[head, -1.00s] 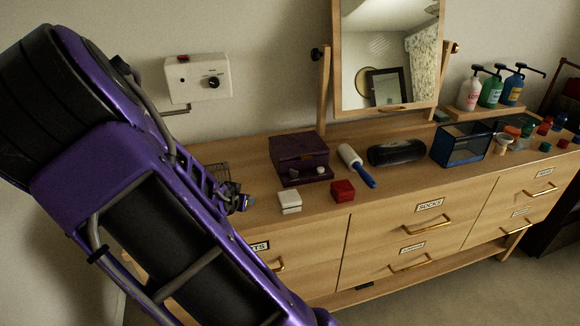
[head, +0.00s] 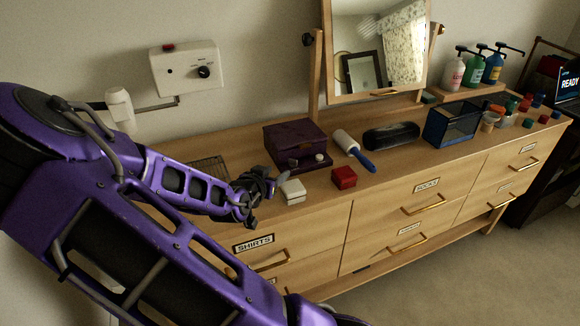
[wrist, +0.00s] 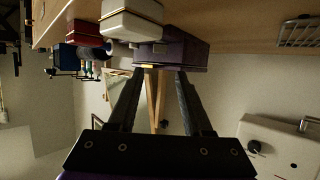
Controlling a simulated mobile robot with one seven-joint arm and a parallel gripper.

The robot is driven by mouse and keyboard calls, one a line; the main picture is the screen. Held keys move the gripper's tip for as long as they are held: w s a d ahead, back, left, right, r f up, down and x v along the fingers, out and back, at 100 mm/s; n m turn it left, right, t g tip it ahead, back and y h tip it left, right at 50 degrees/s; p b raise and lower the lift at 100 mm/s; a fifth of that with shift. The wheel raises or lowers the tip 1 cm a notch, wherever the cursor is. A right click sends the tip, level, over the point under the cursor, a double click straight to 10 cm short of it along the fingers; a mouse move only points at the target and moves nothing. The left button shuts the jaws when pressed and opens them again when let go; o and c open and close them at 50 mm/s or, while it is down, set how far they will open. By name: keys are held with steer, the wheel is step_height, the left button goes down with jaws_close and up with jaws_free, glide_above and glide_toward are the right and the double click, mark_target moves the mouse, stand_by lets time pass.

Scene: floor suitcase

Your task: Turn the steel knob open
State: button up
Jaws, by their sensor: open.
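A small pale metallic knob (head: 319,158) shows on the front of the dark purple box (head: 292,140) on the dresser. A dark dial knob (head: 204,72) sits on the white wall unit (head: 184,70), and it also shows in the wrist view (wrist: 254,147). I cannot tell for sure which one is steel. My gripper (head: 266,188) is over the dresser top, left of the white small box (head: 293,191). In the wrist view my gripper (wrist: 157,72) has its fingers apart with nothing between them, pointing toward the purple box (wrist: 185,50).
A red small box (head: 344,178), a lint roller (head: 354,150) and a black case (head: 391,136) lie near the purple box. A mirror (head: 378,45) stands behind. A wire rack (head: 208,170) is left. The dresser's front edge is clear.

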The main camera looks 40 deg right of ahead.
mark_target(292, 162)
steer(key=b+x, duration=0.1)
steer(key=x, duration=1)
steer(key=shift+w+d+f, duration=0.15)
steer(key=shift+d+f, duration=0.05)
steer(key=shift+d, duration=0.05)
jaws_close()
